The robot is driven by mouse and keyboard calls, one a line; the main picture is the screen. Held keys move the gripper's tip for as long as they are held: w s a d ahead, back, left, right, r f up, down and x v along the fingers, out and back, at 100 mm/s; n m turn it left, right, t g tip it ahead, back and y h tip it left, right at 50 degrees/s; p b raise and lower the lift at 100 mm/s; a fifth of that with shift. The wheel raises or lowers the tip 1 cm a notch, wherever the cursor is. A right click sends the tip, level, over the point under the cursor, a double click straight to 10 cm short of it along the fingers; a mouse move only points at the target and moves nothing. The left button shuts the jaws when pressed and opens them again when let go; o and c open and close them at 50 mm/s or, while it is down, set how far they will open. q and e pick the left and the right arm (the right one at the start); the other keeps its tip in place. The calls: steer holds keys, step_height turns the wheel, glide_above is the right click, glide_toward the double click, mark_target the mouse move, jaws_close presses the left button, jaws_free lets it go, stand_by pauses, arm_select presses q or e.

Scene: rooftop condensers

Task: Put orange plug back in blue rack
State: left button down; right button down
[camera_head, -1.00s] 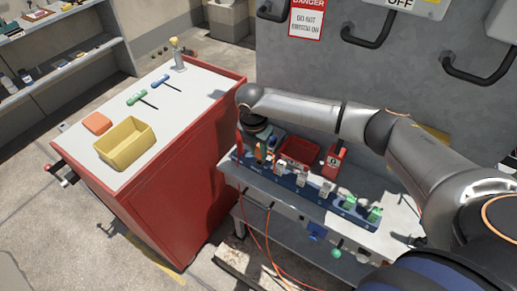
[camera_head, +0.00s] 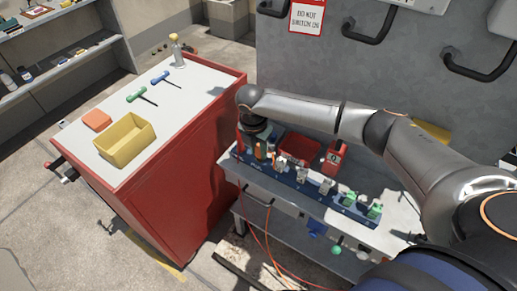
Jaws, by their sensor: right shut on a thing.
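The blue rack (camera_head: 318,194) is a long narrow strip along the front of the grey bench, with several white and green plugs standing in it. The orange plug (camera_head: 260,151) is upright at the rack's left end. My right gripper (camera_head: 257,143) points down over that end and is shut on the orange plug. The arm's wrist hides most of the fingers. I cannot tell whether the plug is seated in its slot or just above it. My left gripper is not in view.
A red tray (camera_head: 298,147) and a red block-like device (camera_head: 334,156) stand behind the rack. A red cart (camera_head: 190,185) on the left carries a yellow bin (camera_head: 125,140), an orange block (camera_head: 97,120) and T-handled tools. Orange cables (camera_head: 267,235) hang in front of the bench.

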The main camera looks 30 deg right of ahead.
steer(key=shift+f, duration=0.8)
stand_by(0.4)
steer(key=c, duration=0.6)
jaws_free()
steer(key=shift+r, duration=0.15)
step_height(320, 180, up, 12)
steer(key=a, duration=0.2)
steer(key=s+a+f+m+t+y, duration=0.2)
steer(key=s+a+f+m+y, duration=0.15)
steer(key=a+f, duration=0.4)
steer(key=s+a+f+m+t+y, duration=0.1)
steer(key=s+a+f+m+y, duration=0.3)
steer(key=a+f, duration=0.4)
steer(key=s+d+f+m+t+h, duration=0.1)
steer(key=s+d+f+m, duration=0.1)
steer(key=s+m, duration=0.3)
steer(key=s+d+f+m+t+h, duration=0.1)
steer(key=s+d+f+m+t, duration=0.1)
steer(key=s+d+f+m, duration=0.1)
steer(key=s+d+f+m+t+h, duration=0.1)
steer(key=s+d+f+m+t, duration=0.1)
steer(key=s+d+m, duration=0.2)
steer(key=shift+s+d+f+m+h+b, duration=0.2)
steer(key=shift+s+m, duration=0.5)
steer(key=shift+s, duration=0.25)
steer(key=shift+s+d+f+m+h+b, duration=0.1)
steer(key=shift+s+d+m, duration=0.1)
steer(key=shift+s+m, duration=0.6)
